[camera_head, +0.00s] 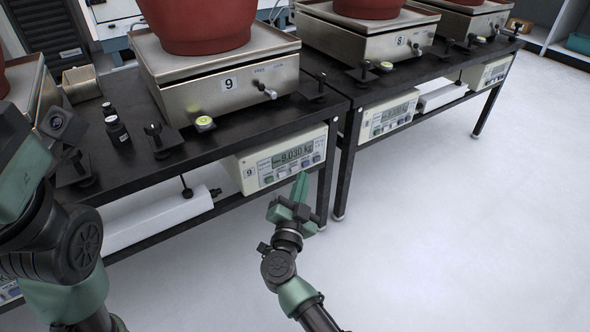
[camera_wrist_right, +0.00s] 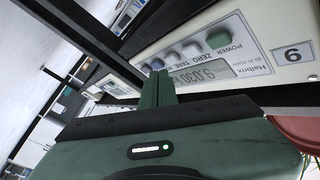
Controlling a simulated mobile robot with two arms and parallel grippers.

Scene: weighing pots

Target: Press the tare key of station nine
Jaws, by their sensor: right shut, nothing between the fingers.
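The station nine indicator panel (camera_head: 253,173) is cream, hangs under the table edge and bears a 9 label. Its display (camera_head: 293,154) reads about 9.030 kg, with a row of keys below. In the right wrist view the panel (camera_wrist_right: 261,22) appears upside down, with POWER, ZERO and TARE lettering. The tare key (camera_wrist_right: 173,56) is greyish, between the zero key (camera_wrist_right: 192,46) and others. My right gripper (camera_head: 302,176) is shut and empty, its tips in front of the key row; its fingers (camera_wrist_right: 158,76) show near the tare key. I cannot tell whether they touch. My left gripper is not visible.
The station nine scale (camera_head: 215,104) carries a red pot (camera_head: 195,25) on the black table (camera_head: 262,122). Small dark bottles (camera_head: 117,131) stand at left. A white bar (camera_head: 155,220) lies on the lower rail. Another station's panel (camera_head: 391,114) is to the right. The floor (camera_head: 450,230) there is clear.

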